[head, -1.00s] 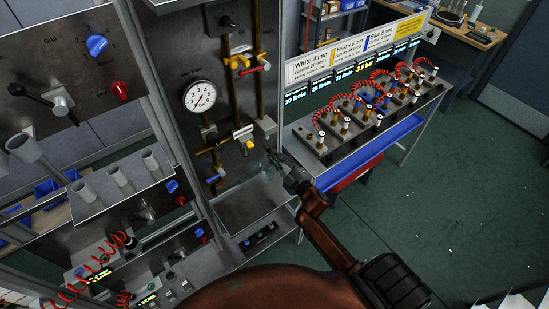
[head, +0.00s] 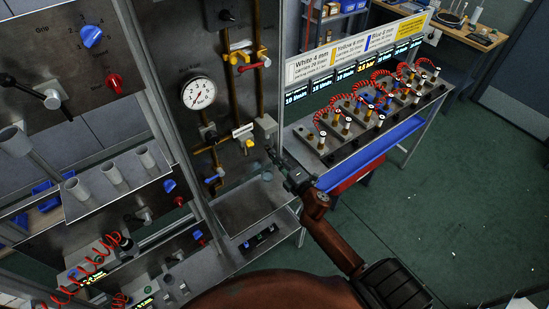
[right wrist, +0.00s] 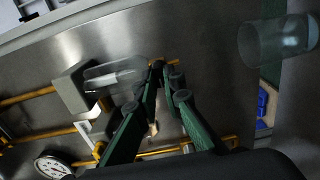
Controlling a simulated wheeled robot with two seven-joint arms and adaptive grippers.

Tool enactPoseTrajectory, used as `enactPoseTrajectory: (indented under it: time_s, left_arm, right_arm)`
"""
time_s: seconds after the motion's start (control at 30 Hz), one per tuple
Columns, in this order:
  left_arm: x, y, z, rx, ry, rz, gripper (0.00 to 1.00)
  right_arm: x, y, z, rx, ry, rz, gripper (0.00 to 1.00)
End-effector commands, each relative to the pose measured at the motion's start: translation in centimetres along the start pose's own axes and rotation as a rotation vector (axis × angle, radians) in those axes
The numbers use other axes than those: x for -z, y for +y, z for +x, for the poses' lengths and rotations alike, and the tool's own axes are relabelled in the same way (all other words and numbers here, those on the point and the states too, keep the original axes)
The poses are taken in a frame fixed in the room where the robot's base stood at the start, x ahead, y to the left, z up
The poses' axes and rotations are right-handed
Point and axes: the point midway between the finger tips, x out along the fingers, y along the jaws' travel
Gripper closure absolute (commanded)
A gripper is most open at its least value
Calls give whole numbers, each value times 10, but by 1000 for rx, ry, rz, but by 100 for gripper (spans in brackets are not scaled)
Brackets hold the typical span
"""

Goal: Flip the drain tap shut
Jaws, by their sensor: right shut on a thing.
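My right gripper (head: 272,153) is at the metal panel, just below a grey box (head: 265,127) on a brass pipe. In the right wrist view its fingers (right wrist: 158,68) come together at the lower end of a clear bowl, which hangs from the grey box (right wrist: 73,90). They are shut on a small part there, apparently the drain tap (right wrist: 172,62); a thin yellow piece shows beside the tips. The fingers hide most of it, so its lever angle cannot be told. My left gripper is not in view.
A clear cup (head: 267,177) stands below the gripper, above a metal tray (head: 250,208). A pressure gauge (head: 198,93), a red-handled tap (head: 255,66) and a blue-handled tap (head: 214,177) are on the panel. A bench with coiled red hoses (head: 335,112) stands to the right.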

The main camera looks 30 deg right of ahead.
Motion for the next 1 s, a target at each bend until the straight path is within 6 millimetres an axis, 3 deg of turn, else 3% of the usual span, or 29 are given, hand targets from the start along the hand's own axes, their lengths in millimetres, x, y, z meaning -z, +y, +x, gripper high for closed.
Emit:
enactPoseTrajectory:
  time_s: [0.47, 0.5, 0.73, 1.0]
  left_arm:
    - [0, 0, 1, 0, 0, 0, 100]
    - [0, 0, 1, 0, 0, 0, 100]
    - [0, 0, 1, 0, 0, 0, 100]
    - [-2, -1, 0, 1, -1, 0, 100]
  right_arm:
    - [1, -2, 0, 3, 1, -13, 100]
    - [1, -2, 0, 3, 1, -13, 89]
    - [0, -1, 0, 1, 1, -12, 74]
    - [0, -1, -1, 1, 0, -11, 74]
